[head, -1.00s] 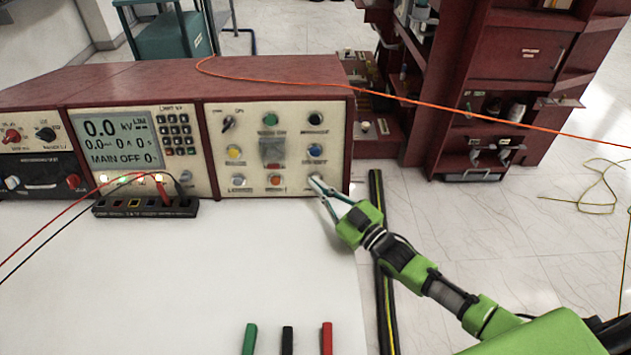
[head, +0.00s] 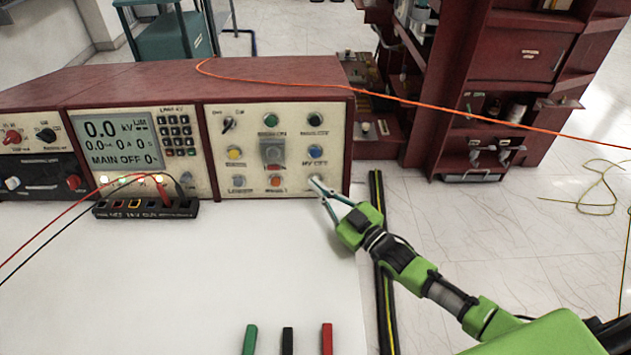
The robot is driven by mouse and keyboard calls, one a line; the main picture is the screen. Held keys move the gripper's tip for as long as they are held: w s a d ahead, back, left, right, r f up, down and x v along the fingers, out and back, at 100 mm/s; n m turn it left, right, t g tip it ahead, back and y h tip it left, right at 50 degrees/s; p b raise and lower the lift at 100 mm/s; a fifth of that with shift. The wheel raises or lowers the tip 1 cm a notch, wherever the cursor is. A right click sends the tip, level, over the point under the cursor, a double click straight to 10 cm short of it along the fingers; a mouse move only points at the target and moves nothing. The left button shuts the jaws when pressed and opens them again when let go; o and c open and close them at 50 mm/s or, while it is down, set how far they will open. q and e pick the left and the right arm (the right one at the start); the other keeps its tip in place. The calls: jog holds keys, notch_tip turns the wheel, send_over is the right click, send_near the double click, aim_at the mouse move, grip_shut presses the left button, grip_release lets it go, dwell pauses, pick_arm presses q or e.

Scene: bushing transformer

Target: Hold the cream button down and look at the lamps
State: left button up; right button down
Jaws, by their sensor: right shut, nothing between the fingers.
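The cream button (head: 314,177) is at the bottom right of the right-hand control panel in the head view, mostly hidden by my fingertips. My right gripper (head: 319,185) is shut and empty, its tips at the button and seeming to touch it. I cannot tell how far the button is pressed. A row of small lamps (head: 124,178) under the display is lit, whitish to yellow-green; the red lead's plug partly covers the row's right end. The display (head: 118,140) reads 0.0 kV and MAIN OFF. My left gripper is not in view.
The panel also carries a blue button (head: 315,154), an orange button (head: 275,181) and several others close by. A black socket strip (head: 145,209) with red and black leads stands before the display. Green, black and red pieces lie at the white tabletop's front (head: 200,275).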

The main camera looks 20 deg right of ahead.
jog(key=shift+s+a+r+p, duration=0.2)
jog(key=shift+s+r+p, duration=0.05)
jog(key=shift+s+p, duration=0.4)
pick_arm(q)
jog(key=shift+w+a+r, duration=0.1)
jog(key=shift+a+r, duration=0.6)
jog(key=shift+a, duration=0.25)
pick_arm(e)
jog(key=shift+s, duration=0.15)
jog(key=s+p, duration=0.2)
jog(key=s+a+r+p, duration=0.1)
jog(key=shift+s, duration=0.1)
jog(key=shift+s+a+r+p, duration=0.1)
jog(key=shift+s+p, duration=0.1)
jog(key=shift+s, duration=0.15)
jog(key=shift+s+a+p, duration=0.1)
jog(key=shift+s+p, duration=0.05)
jog(key=shift+s, duration=0.15)
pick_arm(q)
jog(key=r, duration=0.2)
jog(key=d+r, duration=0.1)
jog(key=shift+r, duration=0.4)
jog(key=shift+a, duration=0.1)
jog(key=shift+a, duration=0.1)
